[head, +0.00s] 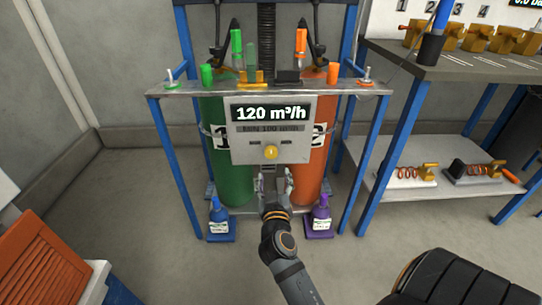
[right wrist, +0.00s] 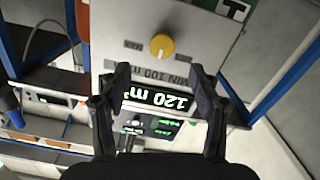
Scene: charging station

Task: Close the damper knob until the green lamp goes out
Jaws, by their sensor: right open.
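The yellow damper knob (head: 271,152) sits on the lower part of a grey panel (head: 243,148), under a display (head: 270,113) reading 120 m³/h and a label that appears to read MIN 100. My right gripper (head: 275,184) is open and empty, just below the knob and apart from it. In the right wrist view the knob (right wrist: 162,46) shows beyond the open fingertips (right wrist: 159,78), with the display upside down between the fingers. Several green parts stand on the rack above; I cannot tell which, if any, is the lamp. My left gripper is not in view.
A green cylinder (head: 228,180) and an orange cylinder (head: 315,170) stand behind the panel, between blue rack legs. A blue bottle (head: 218,214) and a purple bottle (head: 320,215) stand low in front. A bench (head: 460,68) is at right.

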